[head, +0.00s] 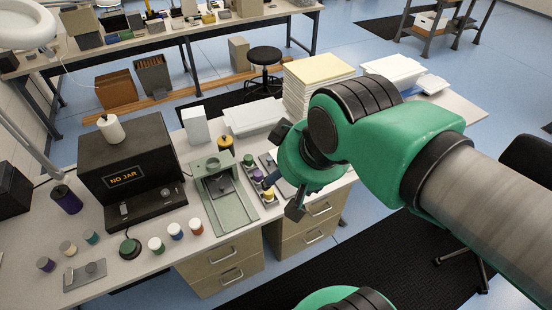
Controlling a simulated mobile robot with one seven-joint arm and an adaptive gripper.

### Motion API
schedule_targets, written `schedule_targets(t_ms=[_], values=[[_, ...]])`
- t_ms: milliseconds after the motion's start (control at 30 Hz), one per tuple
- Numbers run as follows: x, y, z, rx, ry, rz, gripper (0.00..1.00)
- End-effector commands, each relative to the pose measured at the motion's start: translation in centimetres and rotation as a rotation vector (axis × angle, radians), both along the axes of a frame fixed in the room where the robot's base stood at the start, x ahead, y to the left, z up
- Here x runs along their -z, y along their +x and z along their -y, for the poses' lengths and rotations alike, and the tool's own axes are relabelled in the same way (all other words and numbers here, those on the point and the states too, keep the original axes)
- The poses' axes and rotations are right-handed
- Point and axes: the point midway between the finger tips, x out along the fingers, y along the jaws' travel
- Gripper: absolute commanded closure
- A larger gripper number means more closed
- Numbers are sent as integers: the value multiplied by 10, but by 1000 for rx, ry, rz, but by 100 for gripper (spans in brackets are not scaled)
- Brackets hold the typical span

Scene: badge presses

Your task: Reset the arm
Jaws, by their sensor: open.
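My green and grey arm (405,145) reaches in from the right edge and spans the right half of the head view. Its end is over the workbench (150,255), near the bench's front edge. My gripper (280,192) has dark fingers, is open and appears empty. It hangs beside a grey tray (268,196) with small jars, to the right of the green-grey press (217,190). The wrist hides part of that tray, and I cannot tell whether the fingers touch anything.
A dark machine reading "NO JAR" (126,180) stands at left. Several small coloured jars, including a red-banded one (196,227), line the front. A tall paper stack (318,82) stands behind my wrist.

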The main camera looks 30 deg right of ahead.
Motion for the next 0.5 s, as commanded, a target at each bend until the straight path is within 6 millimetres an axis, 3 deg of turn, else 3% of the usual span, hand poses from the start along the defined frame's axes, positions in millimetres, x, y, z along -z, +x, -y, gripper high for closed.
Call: schedule_targets(t_ms=[333, 500], values=[[31, 0, 0, 0, 0, 0, 43], [37, 0, 0, 0, 0, 0, 43]])
